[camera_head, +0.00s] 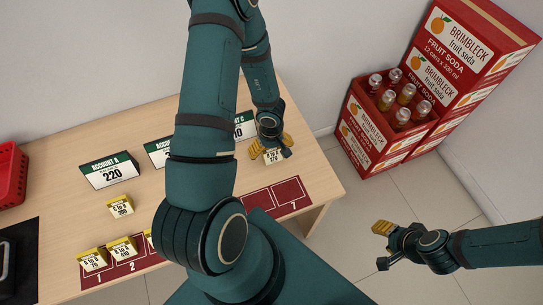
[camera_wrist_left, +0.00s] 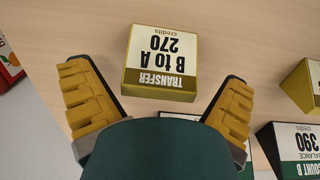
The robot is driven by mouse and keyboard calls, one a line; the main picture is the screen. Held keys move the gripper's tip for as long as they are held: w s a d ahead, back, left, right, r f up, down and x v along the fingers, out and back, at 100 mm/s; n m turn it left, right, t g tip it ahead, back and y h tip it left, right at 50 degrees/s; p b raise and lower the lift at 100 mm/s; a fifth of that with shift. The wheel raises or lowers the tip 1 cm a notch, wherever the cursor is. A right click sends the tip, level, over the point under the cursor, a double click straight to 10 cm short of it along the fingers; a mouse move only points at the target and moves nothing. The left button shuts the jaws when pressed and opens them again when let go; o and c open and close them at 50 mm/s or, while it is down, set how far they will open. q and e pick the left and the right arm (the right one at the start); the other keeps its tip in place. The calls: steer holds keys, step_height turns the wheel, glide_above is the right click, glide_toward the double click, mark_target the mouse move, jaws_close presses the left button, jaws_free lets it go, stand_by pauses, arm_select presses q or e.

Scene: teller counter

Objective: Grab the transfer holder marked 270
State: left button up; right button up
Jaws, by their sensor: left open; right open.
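The transfer holder marked 270 (camera_wrist_left: 162,58) is a small yellow block with a white label reading "TRANSFER B to A 270 credits", upside down in the left wrist view. It rests on the wooden counter, and its label partly shows in the head view (camera_head: 272,157). My left gripper (camera_head: 269,147) is open above the counter's right part. In the left wrist view its two yellow fingers (camera_wrist_left: 157,78) stand apart, left and right of the holder's near edge, with clear gaps to it. My right gripper (camera_head: 382,245) is open and empty, off the counter above the floor.
Other yellow holders stand on the counter, one alone (camera_head: 120,206) and several along the red numbered strip (camera_head: 276,197). Account signs (camera_head: 110,172) stand behind. One sign (camera_wrist_left: 296,146) and another holder (camera_wrist_left: 306,84) lie right in the wrist view. Soda crates (camera_head: 386,140) stand right.

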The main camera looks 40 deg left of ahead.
arm_select(q)
steer(key=shift+f, duration=0.55)
steer(key=shift+r, duration=0.1)
steer(key=c, duration=1.2)
step_height(320, 180, up, 10)
steer(key=p, duration=0.8)
